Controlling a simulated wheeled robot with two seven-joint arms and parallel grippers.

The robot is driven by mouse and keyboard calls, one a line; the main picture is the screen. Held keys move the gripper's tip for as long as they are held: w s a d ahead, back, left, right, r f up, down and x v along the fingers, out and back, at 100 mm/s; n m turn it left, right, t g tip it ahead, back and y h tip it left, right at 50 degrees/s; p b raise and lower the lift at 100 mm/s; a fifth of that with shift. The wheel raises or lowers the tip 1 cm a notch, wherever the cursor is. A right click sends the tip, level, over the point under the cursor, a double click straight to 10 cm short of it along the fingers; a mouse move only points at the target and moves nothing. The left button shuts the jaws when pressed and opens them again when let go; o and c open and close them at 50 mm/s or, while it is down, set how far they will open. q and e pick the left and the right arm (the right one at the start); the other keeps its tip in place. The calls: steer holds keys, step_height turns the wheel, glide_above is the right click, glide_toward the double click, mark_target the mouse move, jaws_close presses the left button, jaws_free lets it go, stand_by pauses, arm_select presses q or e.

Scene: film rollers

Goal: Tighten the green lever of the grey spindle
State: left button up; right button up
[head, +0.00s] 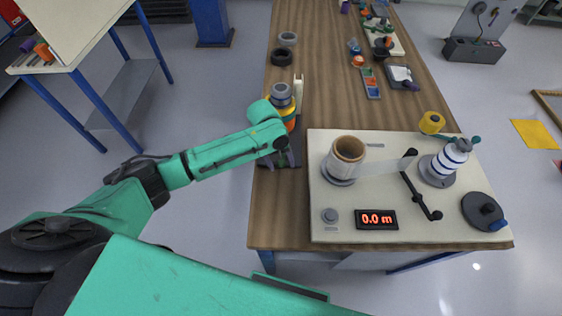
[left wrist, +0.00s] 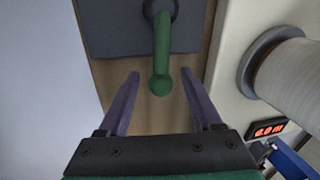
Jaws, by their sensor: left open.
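The green lever (left wrist: 162,45) shows in the left wrist view, reaching from a dark round hub down to a rounded knob. It stands over a dark grey base plate (left wrist: 110,30). My left gripper (left wrist: 160,74) is open, with its two purple fingers on either side of the lever's knob end and a gap on both sides. In the head view my left gripper (head: 286,155) is low at the table's left edge, in front of a grey-topped spindle (head: 281,92) with orange and yellow below. My arm partly hides that spindle, and the lever is hidden there. My right gripper is out of view.
A pale board (head: 335,222) to the right carries a film roll (head: 347,157), a white-and-blue spindle (head: 452,155) with a teal lever, a black crank and a display reading 0.0 m (head: 376,219). Dark and grey rings (head: 282,57) lie farther back on the wooden table.

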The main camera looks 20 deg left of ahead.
arm_select(q)
steer(key=shift+w, duration=0.1)
jaws_close()
stand_by(1.2)
